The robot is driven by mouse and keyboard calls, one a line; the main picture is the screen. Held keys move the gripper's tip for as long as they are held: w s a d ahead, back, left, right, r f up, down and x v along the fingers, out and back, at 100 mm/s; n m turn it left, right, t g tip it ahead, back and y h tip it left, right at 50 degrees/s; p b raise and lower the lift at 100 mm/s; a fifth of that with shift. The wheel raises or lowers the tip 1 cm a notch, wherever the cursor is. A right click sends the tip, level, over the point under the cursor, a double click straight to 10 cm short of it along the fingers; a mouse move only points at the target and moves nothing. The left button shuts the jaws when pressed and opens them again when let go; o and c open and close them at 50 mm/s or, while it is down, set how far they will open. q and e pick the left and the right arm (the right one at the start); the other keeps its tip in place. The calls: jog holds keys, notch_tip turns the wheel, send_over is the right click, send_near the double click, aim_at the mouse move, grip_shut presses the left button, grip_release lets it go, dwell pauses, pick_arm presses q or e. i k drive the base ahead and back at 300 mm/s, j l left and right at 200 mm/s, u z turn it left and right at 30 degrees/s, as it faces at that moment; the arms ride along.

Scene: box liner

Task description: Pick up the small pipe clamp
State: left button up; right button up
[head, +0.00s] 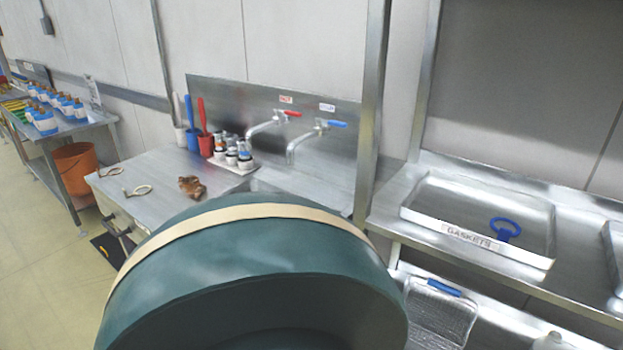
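Two small pale ring-shaped items lie on the left steel counter, and either may be a pipe clamp. The smaller one (110,172) is near the counter's left edge. The larger one (138,191), a ring with a short stem, lies nearer to me and to the right. They are too small to identify surely. A blue ring-shaped piece (506,228) with a stem rests in the right tray, labelled GASKETS. Neither of my grippers is in view.
A large dark green rounded body with a cream band (250,270) fills the front centre. A crumpled brown item (191,187) lies on the left counter (160,166). Behind are taps (320,128) and a bottle rack (232,155). A steel tray (475,190) is right; floor is open left.

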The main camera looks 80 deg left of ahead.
aim_at(193, 187)
jog(key=u, duration=3.2)
